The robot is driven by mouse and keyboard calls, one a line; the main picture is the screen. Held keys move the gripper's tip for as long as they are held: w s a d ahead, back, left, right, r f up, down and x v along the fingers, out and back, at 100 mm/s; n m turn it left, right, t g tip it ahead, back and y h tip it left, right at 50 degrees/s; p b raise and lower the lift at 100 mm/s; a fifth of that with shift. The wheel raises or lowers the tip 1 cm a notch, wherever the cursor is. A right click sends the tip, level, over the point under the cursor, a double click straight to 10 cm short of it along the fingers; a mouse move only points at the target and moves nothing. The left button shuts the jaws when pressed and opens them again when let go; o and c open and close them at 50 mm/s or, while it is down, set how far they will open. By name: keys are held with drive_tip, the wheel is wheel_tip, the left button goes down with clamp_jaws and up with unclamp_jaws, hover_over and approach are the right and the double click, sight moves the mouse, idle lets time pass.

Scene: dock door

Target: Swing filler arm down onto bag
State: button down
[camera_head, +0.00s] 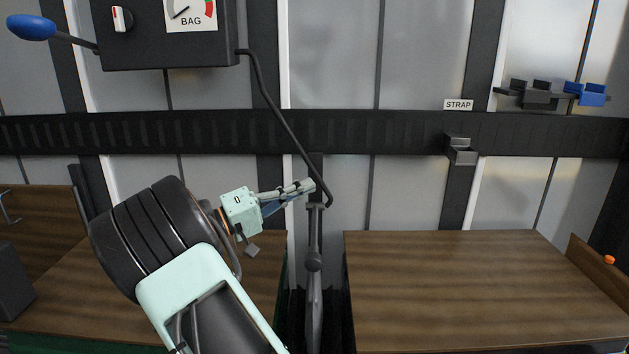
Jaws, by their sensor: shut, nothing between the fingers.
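The filler arm (314,235) looks like a slim grey upright piece in the gap between two wooden-topped loads, with a rounded joint partway down. A thin black hose (270,98) runs from a dark box marked BAG to its top. A darker, flatter grey shape (314,315) continues below the joint; I cannot tell whether this is the bag. My gripper (309,186) is shut and empty, its fingertips pointing right beside the top of the filler arm and the hose end. I cannot tell whether they touch.
The BAG box (165,45) has a gauge, a switch and a blue-knobbed lever (32,27). A dark rail (360,133) crosses the wall, with a STRAP label and small bracket (460,152). Blue and black holders (590,94) sit upper right. The right wooden top (480,290) is clear.

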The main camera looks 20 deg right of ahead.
drive_tip(key=s+a+f+b, duration=0.2)
drive_tip(key=s+f, duration=0.1)
drive_tip(key=f, duration=0.5)
drive_tip(key=shift+s+f+b, duration=0.3)
drive_tip(key=shift+s, duration=0.05)
idle(0.3)
drive_tip(key=v, duration=0.7)
drive_tip(key=shift+a, duration=0.2)
